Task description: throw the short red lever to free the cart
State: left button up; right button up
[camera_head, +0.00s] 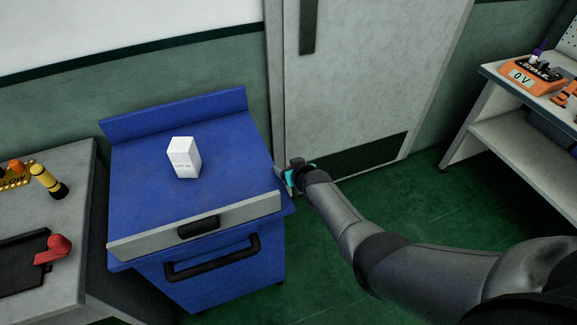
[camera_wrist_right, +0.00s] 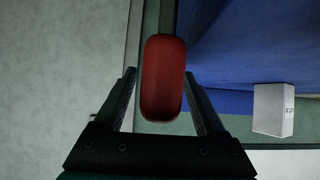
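The short red lever (camera_wrist_right: 164,78) shows in the right wrist view as a rounded red grip, upright in the picture, between the two fingers. My right gripper (camera_wrist_right: 160,85) is open, with a finger on either side of the lever; whether either finger touches it I cannot tell. In the head view my right gripper (camera_head: 292,178) is at the right side of the blue cart (camera_head: 135,180), near its top edge, and the lever is hidden there. The cart has a grey front panel and a black handle. My left gripper is out of view.
A white box (camera_head: 184,158) stands on the cart top. A grey bench (camera_head: 80,175) at left holds a red-handled item (camera_head: 53,250) and yellow tools. A door (camera_head: 350,80) is behind, and a workbench (camera_head: 500,170) is at right. Green floor (camera_head: 440,220) is clear between.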

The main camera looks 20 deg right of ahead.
jog(key=shift+s, duration=0.1)
jog(key=p+v, duration=0.8)
jog(key=v, duration=0.7)
